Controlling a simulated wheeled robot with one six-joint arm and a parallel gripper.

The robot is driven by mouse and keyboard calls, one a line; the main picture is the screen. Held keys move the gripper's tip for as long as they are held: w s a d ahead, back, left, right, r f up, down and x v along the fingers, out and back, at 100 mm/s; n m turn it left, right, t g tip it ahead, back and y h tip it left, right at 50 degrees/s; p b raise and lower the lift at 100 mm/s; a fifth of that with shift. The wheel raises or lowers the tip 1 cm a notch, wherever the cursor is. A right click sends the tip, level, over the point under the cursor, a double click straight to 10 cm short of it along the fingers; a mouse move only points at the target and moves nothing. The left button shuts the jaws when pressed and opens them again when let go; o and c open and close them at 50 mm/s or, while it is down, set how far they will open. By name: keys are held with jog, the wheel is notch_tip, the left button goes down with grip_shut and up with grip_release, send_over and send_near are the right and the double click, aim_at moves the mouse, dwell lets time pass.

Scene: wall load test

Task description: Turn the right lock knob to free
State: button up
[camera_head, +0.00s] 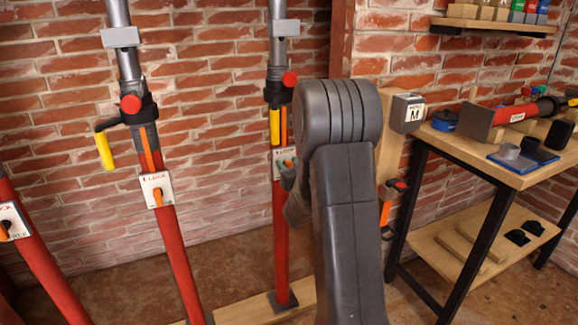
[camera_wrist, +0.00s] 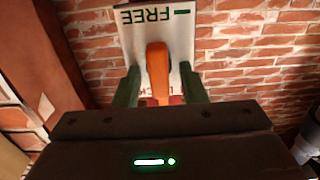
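The right lock knob is an orange lever (camera_wrist: 158,70) on a white plate (camera_wrist: 127,35) in the wrist view. Green "FREE" lettering shows at the plate's top; other lettering low on it is mostly hidden. The lever lies along the picture's vertical, its rounded end toward the lettering. My gripper (camera_wrist: 161,88) has one dark green finger on each side of the lever, with white plate showing in the gaps. It is open around the lever. In the head view the plate (camera_head: 278,172) sits on the right red post (camera_head: 280,230), and my arm hides much of the gripper.
Two more red posts with lock plates stand left, the middle plate (camera_head: 157,190) with its orange knob pointing down. A yellow handle (camera_head: 105,151) juts from the middle post. A workbench (camera_head: 450,152) with tools stands right. A brick wall (camera_head: 215,100) is close behind.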

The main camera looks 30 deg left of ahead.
grip_shut()
jog(key=shift+m, duration=0.3)
jog(key=m, duration=0.1)
jog(key=m+b, duration=0.1)
jog(key=m, duration=0.1)
jog(key=shift+w+d+f+m+b, duration=0.1)
jog(key=shift+w+d+m+b, duration=0.1)
jog(key=shift+m+b, duration=0.1)
jog(key=shift+w+d+f+m+p, duration=0.1)
jog(key=shift+f+m, duration=0.1)
jog(key=shift+m, duration=2.05)
jog(key=shift+w+d+f+m+p, duration=0.1)
jog(key=shift+f+m, duration=0.05)
jog(key=shift+m, duration=2.15)
jog(key=shift+w+f+m+p, duration=0.1)
jog(key=shift+f+m, duration=0.1)
jog(key=shift+m, duration=2.05)
